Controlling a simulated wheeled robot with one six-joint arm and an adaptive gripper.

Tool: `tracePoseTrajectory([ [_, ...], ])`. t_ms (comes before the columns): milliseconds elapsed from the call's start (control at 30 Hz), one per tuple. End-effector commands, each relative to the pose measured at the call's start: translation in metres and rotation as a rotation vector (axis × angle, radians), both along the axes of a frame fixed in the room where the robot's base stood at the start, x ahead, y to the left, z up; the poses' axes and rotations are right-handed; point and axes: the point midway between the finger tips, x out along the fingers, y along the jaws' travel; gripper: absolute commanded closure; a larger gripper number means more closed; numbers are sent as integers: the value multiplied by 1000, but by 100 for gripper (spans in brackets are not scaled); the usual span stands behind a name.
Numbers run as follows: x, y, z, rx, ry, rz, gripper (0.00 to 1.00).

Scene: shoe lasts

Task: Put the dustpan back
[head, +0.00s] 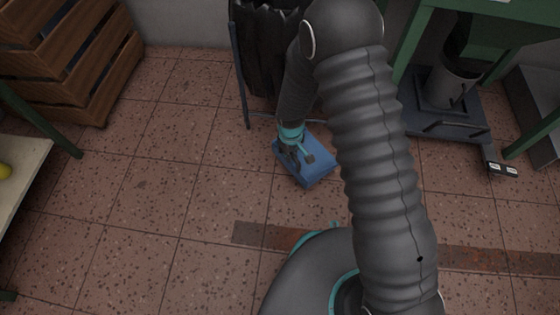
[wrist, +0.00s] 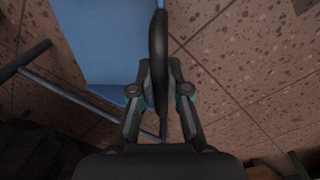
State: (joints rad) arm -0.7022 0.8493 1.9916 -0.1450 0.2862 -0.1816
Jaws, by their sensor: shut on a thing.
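The blue dustpan (head: 320,170) is at floor level in the middle of the head view, just in front of the bin-bag stand. Its blue pan (wrist: 105,45) fills the upper left of the wrist view. My gripper (head: 292,157) reaches down to the dustpan's left side. In the wrist view my gripper (wrist: 160,95) is shut on a dark upright bar, which looks like the dustpan's handle (wrist: 158,45). I cannot tell whether the pan touches the floor or hangs slightly above it. My arm hides part of the floor to the right.
A black bin bag (head: 262,55) hangs in a thin-legged stand (head: 239,80) right behind the dustpan. Wooden crates (head: 75,60) stand at the upper left. A low scale platform (head: 450,125) with a grey bucket (head: 447,88) is at right. The tiled floor (head: 150,190) at left is clear.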

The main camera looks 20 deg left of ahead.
Motion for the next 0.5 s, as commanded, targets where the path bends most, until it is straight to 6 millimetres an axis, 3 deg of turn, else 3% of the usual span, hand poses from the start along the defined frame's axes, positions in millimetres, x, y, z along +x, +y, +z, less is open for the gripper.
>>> tracePoseTrajectory([
  [200, -4, 33, -20, 1, -1, 1, 100],
  [500, -5, 40, -35, -1, 1, -1, 100],
])
